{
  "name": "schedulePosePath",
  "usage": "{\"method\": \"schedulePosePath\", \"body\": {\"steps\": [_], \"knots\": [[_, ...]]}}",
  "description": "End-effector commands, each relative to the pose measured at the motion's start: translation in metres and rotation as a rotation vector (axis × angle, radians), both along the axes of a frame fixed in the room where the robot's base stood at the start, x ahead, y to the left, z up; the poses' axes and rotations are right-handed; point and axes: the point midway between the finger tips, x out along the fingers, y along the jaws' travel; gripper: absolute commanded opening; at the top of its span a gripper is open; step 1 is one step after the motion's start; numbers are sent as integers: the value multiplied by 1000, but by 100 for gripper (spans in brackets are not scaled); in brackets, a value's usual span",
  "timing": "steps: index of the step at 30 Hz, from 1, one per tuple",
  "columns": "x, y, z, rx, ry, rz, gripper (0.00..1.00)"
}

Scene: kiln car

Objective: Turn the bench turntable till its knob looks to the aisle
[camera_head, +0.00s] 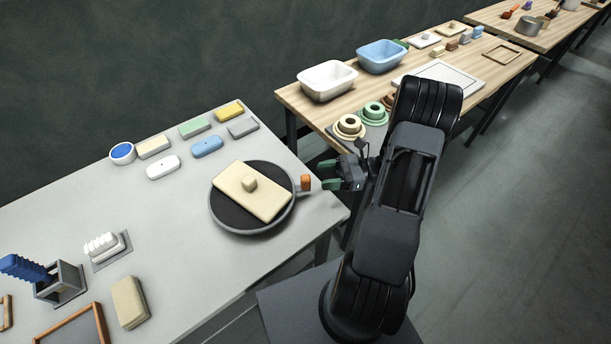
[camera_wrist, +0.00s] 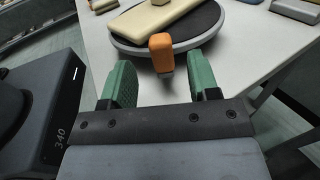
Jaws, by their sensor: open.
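The round turntable (camera_head: 252,223) stands on the grey bench, with a dark top and a grey rim. A cream slab (camera_head: 262,200) with a small block on it lies on the turntable. An orange knob (camera_head: 306,183) sticks out from the rim, on the right side toward my arm. In the wrist view the knob (camera_wrist: 162,53) stands upright at the near edge of the turntable (camera_wrist: 190,44). My gripper (camera_head: 329,174) is open with green fingers, just right of the knob. In the wrist view the gripper (camera_wrist: 162,80) has the knob ahead, between the lines of its fingers, apart from both.
The grey bench (camera_head: 200,273) holds several coloured blocks at the back, and a holder with a blue tool (camera_head: 60,283) at the left. A wooden table (camera_head: 362,98) behind holds a white tub (camera_head: 327,82) and a blue tub (camera_head: 382,57). Open floor (camera_head: 490,220) lies right.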

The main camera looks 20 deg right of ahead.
Motion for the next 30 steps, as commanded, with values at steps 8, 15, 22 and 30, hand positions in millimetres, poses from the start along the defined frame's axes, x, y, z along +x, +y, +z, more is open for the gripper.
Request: {"method": "schedulePosePath", "body": {"steps": [8,15,22,30], "knots": [[10,43,1,0,0,4,55],[14,58,0,-1,0,2,55],[15,61,0,-1,0,1,55],[14,60,0,-1,0,1,41]]}}
